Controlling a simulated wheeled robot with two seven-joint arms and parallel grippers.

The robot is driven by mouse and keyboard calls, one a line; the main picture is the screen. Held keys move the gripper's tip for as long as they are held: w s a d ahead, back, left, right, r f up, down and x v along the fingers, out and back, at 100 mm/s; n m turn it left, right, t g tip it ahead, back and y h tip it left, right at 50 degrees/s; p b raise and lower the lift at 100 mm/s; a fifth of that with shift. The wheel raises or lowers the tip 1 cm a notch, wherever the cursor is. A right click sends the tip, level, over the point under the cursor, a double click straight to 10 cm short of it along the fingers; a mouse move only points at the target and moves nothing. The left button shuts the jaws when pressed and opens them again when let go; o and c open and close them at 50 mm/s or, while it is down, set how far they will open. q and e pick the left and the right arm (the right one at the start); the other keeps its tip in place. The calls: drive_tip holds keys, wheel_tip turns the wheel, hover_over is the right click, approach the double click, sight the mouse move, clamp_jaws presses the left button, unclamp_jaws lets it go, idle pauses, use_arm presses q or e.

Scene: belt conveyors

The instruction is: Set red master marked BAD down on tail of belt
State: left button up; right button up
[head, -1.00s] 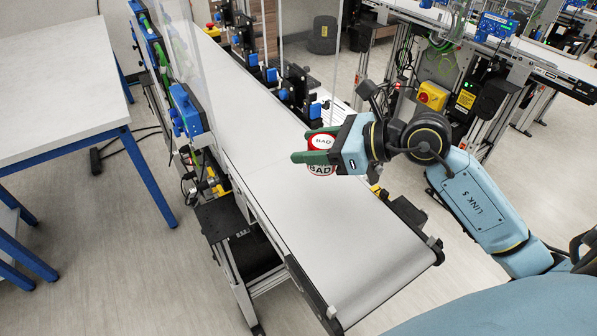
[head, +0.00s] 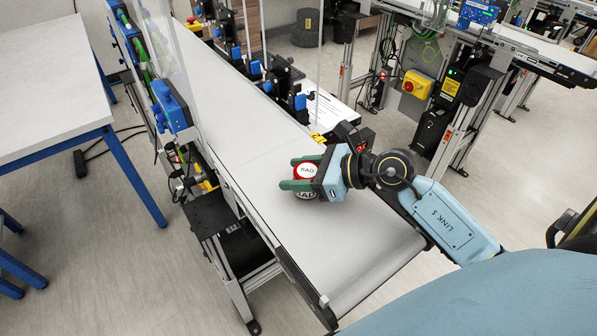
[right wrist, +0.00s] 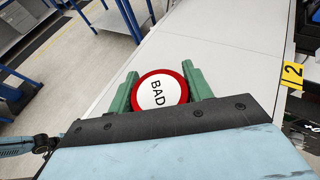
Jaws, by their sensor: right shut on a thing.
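The red master (head: 307,171) is a short red cylinder with a white top lettered BAD and a BAD label on its side. It stands upright between the green fingers of my right gripper (head: 298,176), which is shut on it. In the right wrist view the master (right wrist: 159,90) sits between both fingers, its lettered top facing the camera. It is over the near part of the white belt (head: 350,255), at or just above the surface; I cannot tell if it touches. My left gripper is not in view.
The belt's rounded tail end (head: 378,288) is at the lower right, with bare belt before it. Blue-and-black sensor mounts (head: 267,80) line the belt's far side. A yellow marker "2" (right wrist: 292,75) is at its edge. A white table (head: 50,95) stands left.

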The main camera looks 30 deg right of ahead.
drive_tip(key=shift+f, duration=0.15)
drive_tip(key=o, duration=1.1)
drive_tip(key=shift+o, duration=0.2)
drive_tip(key=shift+s+d+r, duration=0.1)
drive_tip(key=shift+r, duration=0.15)
drive_tip(key=b+v, duration=0.1)
drive_tip(key=v, duration=1)
drive_tip(key=shift+s+d+r, duration=0.2)
drive_tip(key=shift+s, duration=0.05)
